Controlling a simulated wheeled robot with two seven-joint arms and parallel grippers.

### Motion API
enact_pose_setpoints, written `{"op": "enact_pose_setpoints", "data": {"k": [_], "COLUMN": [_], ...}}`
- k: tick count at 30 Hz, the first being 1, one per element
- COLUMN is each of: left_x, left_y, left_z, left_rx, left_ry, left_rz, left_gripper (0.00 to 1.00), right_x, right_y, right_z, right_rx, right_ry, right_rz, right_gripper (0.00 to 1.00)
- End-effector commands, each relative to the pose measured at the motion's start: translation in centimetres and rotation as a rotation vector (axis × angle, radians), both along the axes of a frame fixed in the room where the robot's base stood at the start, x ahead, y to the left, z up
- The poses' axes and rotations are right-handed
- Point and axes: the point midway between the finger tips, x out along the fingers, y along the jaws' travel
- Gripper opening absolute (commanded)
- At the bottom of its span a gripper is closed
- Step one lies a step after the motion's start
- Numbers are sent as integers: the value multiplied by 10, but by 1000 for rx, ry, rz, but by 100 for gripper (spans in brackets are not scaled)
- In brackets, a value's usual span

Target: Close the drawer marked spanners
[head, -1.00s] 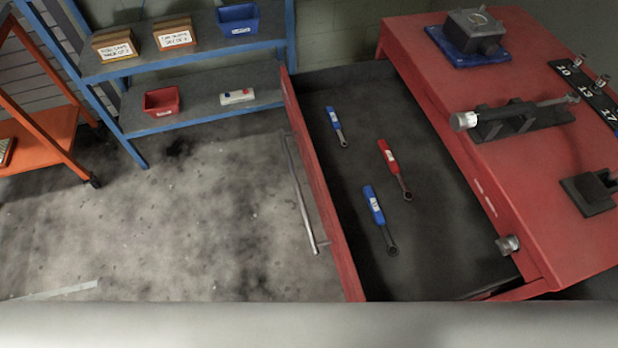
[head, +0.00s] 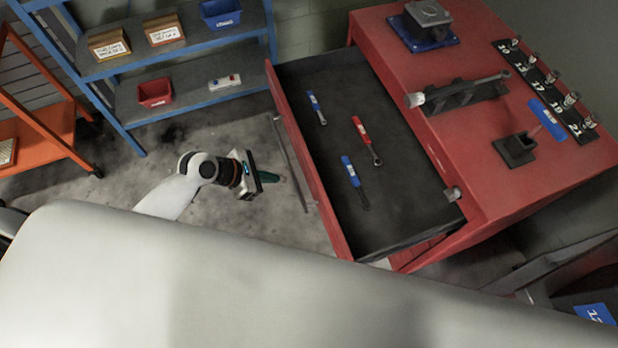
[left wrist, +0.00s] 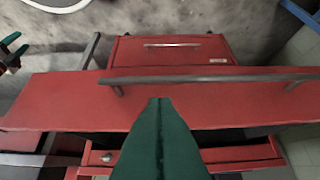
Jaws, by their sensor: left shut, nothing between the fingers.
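A red drawer (head: 310,165) stands pulled out from the red cabinet (head: 510,180); no marking is readable on it. Blue- and red-handled tools (head: 361,130) lie inside. Its long metal handle (head: 295,160) runs along the outer front. My left gripper (head: 268,178), with green fingers, is just left of the handle in the head view, pointing toward it. In the left wrist view its closed fingers (left wrist: 160,103) point at the red drawer front (left wrist: 60,98), just beside the handle bar (left wrist: 215,79); contact cannot be told. My right gripper (left wrist: 12,48) shows at the left wrist view's edge, fingers apart.
Another red drawer (left wrist: 130,52) is shut. A blue shelf unit (head: 190,95) with boxes and bins stands behind, and an orange rack (head: 35,135) is at far left. Tools and a socket strip (head: 545,90) sit on the cabinet top. Floor (head: 120,190) left of the drawer is clear.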

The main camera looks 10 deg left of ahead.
Motion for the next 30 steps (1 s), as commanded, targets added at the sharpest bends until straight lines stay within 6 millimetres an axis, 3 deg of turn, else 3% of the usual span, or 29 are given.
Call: {"op": "enact_pose_setpoints", "data": {"k": [5,18,30], "left_x": [5,35,40], "left_y": [-10,-53,-61], "left_z": [-1,-54,-64], "left_rx": [-26,-21,-19], "left_ry": [17,14,13], "left_rz": [13,13,13], "left_gripper": [0,0,0], "right_x": [8,12,8], "right_y": [-1,-2,-2], "right_z": [2,1,1], "right_rx": [-1,-1,-2], "right_ry": [-13,-18,-12], "right_rz": [1,1,1], "right_gripper": [45,45,45]}}
